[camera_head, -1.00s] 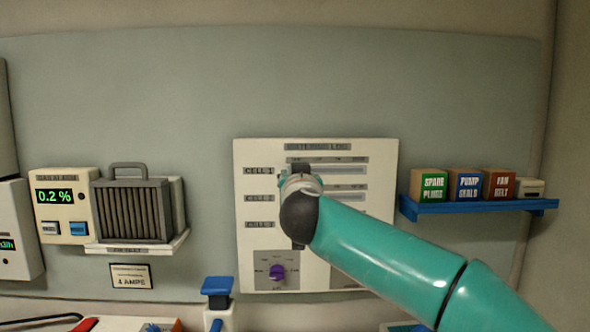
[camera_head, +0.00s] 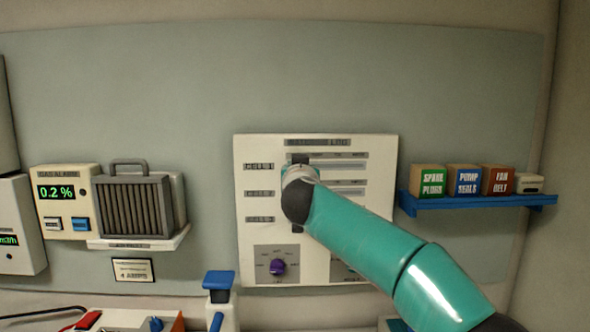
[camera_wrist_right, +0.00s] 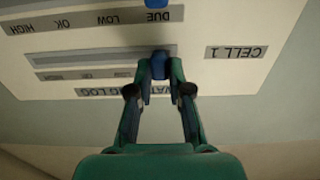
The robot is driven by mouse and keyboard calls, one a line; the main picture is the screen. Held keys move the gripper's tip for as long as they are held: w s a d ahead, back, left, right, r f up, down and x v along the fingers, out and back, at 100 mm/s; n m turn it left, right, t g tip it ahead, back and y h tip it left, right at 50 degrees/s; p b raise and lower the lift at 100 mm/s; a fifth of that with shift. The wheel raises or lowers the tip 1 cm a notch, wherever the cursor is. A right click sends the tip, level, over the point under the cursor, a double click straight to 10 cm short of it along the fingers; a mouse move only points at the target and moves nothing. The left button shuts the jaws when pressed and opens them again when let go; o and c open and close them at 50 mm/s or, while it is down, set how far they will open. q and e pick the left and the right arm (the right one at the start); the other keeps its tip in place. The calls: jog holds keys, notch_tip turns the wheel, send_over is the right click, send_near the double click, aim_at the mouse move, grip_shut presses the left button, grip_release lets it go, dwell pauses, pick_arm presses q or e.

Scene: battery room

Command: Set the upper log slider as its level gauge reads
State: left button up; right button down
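The log panel (camera_head: 360,240) is a white board on the grey wall with stacked slider rows labelled CELL. It appears upside down in the right wrist view (camera_wrist_right: 245,20). The upper slider's blue knob (camera_wrist_right: 159,66) stands in the CELL 1 slot (camera_wrist_right: 95,57), near the slot end beside the CELL 1 label (camera_wrist_right: 236,52). My right gripper (camera_wrist_right: 161,72) has its fingers on both sides of this knob and looks shut on it. In the head view my right wrist hides the knob. The level gauge's reading cannot be made out. My left gripper is not in view.
A second blue knob (camera_wrist_right: 153,3) lies in the neighbouring row, near the DUE mark. A purple knob (camera_head: 277,267) is low on the panel. A blue shelf (camera_head: 470,204) with small boxes is at right; a gas alarm (camera_head: 65,215) and grey filter unit (camera_head: 135,207) are at left.

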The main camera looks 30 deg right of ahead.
dwell(0.3)
jog(key=s+d+p, duration=0.1)
jog(key=d, duration=0.1)
jog(key=s+d, duration=0.2)
jog(key=d, duration=0.1)
jog(key=s+d+p, duration=0.1)
jog(key=s+d, duration=0.1)
jog(key=d, duration=0.1)
jog(key=shift+s+d+r+p, duration=0.1)
jog(key=shift+s+d+p, duration=0.05)
jog(key=shift+d+p, duration=0.15)
jog(key=shift+a, duration=0.1)
jog(key=c, duration=1.1)
grip_release()
